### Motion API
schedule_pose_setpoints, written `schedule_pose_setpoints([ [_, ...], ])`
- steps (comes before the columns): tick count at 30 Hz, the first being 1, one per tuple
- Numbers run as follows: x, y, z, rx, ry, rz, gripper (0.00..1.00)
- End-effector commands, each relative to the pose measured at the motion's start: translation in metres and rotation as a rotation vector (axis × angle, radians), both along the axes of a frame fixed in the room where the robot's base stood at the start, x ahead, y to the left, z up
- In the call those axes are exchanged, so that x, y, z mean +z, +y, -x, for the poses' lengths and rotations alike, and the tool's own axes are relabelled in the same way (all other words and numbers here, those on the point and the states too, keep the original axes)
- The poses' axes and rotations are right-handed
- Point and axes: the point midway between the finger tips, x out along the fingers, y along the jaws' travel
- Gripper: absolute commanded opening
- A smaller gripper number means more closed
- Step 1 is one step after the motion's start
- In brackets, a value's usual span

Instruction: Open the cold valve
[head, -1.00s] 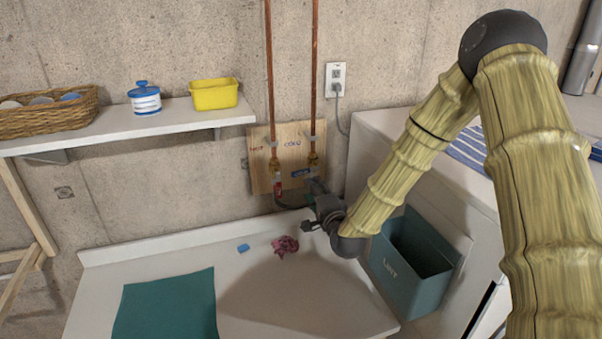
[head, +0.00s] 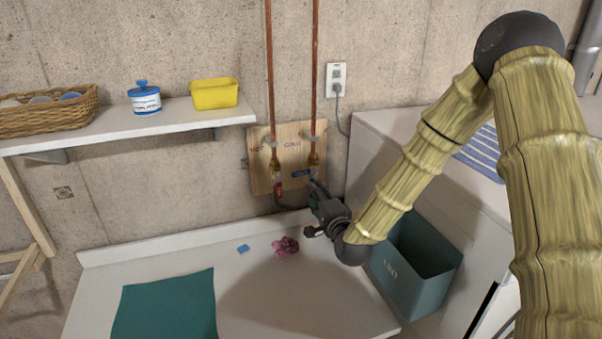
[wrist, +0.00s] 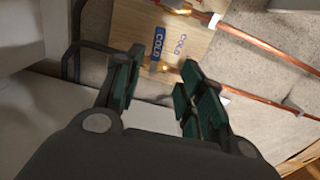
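The cold valve (head: 313,165) is a brass valve on the right copper pipe, on a wooden board with a "COLD" label. Its blue lever handle (head: 301,174) lies crosswise to the pipe, pointing left. In the wrist view the blue handle (wrist: 155,50) shows beyond and between my fingertips. My gripper (head: 315,188) is just below the cold valve, by the board's lower right. In the wrist view my gripper (wrist: 162,62) has its green-padded fingers apart, with nothing held. Contact with the handle cannot be told.
The hot valve (head: 275,166), with a red handle (head: 278,190) along its pipe, is close on the left. A dark hose loops below. A white counter (head: 250,290) holds a pink crumpled cloth (head: 285,246). A lint bin (head: 415,265) is at right.

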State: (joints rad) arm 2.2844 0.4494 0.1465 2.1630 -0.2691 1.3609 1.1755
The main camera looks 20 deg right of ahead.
Motion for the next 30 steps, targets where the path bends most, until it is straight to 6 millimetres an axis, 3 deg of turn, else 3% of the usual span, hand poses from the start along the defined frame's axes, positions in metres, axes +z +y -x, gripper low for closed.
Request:
schedule_pose_setpoints([
  [9,-0.001,-0.003,0.059,0.000,0.002,-0.003,0.39],
  [15,0.000,-0.004,0.086,0.000,0.000,-0.003,0.39],
  [21,0.000,-0.004,0.097,0.001,0.000,-0.001,0.39],
  [29,0.000,-0.004,0.098,0.001,-0.001,-0.001,0.39],
  [30,0.000,-0.004,0.098,0.001,-0.001,-0.001,0.36],
])
